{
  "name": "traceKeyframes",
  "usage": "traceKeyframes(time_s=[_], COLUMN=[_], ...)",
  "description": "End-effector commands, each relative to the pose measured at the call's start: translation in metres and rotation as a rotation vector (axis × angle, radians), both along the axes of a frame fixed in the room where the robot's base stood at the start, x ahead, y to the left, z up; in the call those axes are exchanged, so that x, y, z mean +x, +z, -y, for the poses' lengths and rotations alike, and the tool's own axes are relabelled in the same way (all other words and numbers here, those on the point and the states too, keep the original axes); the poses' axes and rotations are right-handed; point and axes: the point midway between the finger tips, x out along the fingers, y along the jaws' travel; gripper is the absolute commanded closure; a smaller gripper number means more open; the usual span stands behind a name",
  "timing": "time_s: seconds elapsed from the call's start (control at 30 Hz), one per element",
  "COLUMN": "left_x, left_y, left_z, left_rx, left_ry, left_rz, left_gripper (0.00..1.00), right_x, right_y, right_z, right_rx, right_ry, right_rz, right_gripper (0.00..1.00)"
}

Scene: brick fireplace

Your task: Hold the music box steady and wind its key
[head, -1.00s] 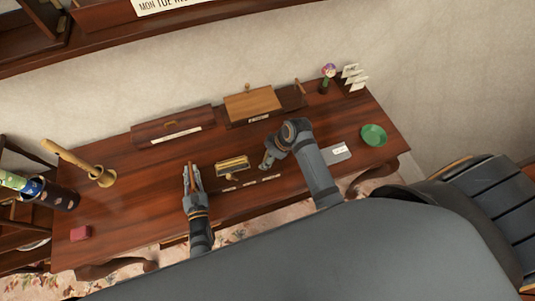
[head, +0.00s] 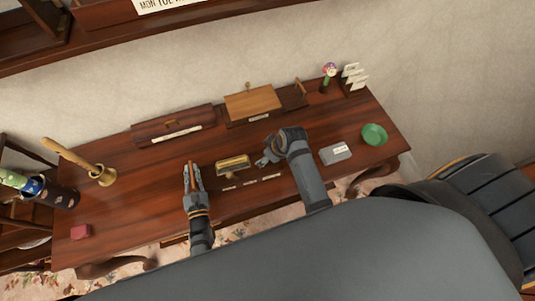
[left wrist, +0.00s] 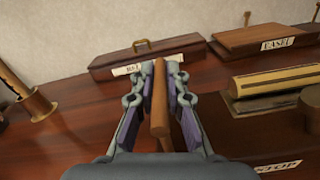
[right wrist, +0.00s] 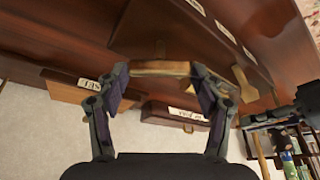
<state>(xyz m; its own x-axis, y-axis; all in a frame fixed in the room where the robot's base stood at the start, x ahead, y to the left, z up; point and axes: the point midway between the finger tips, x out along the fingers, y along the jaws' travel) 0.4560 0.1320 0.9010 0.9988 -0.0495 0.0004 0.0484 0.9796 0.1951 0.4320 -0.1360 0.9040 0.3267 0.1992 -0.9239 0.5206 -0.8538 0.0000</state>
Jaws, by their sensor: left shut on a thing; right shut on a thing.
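The music box appears to be the brass-topped box (head: 232,163) near the desk's front. My right gripper (head: 266,155) is at the box's right side. In the right wrist view its fingers (right wrist: 163,82) are shut on a tan-topped piece that looks like the box's end. My left gripper (head: 192,175), left of the box, is shut on a brown wooden rod-like piece (left wrist: 158,110). Whether this is the key I cannot tell.
Lidded wooden boxes (head: 173,125) (head: 253,103) stand at the desk's back. A brass bell with a wooden handle (head: 104,177) and a red block (head: 80,232) are at the left. A grey box (head: 335,154) and green dish (head: 374,134) are at the right.

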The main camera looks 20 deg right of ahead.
Motion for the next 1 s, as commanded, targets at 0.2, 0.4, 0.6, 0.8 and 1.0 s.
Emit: traceKeyframes(time_s=[0.2,0.4,0.6,0.8,1.0], left_x=[0.000,0.000,0.000,0.000,0.000], left_y=[-0.001,-0.001,-0.001,-0.001,-0.001], left_z=[0.000,0.000,0.000,0.000,0.000], left_rx=[0.000,0.000,0.000,0.000,0.000], left_ry=[0.000,0.000,0.000,0.000,0.000], left_rz=[-0.002,-0.002,-0.002,-0.002,-0.002], left_gripper=[1.00,1.00,1.00,1.00,1.00], right_x=[0.000,0.000,0.000,-0.003,-0.018], right_y=[0.000,0.000,0.000,0.010,0.053], right_z=[0.000,0.000,0.000,0.002,0.012], right_rx=[-0.001,0.000,0.000,0.000,-0.001], right_ry=[0.001,0.001,0.001,0.001,0.001], right_rz=[-0.001,0.000,0.000,0.002,0.004], right_gripper=[0.31,0.09,0.09,0.09,0.09])
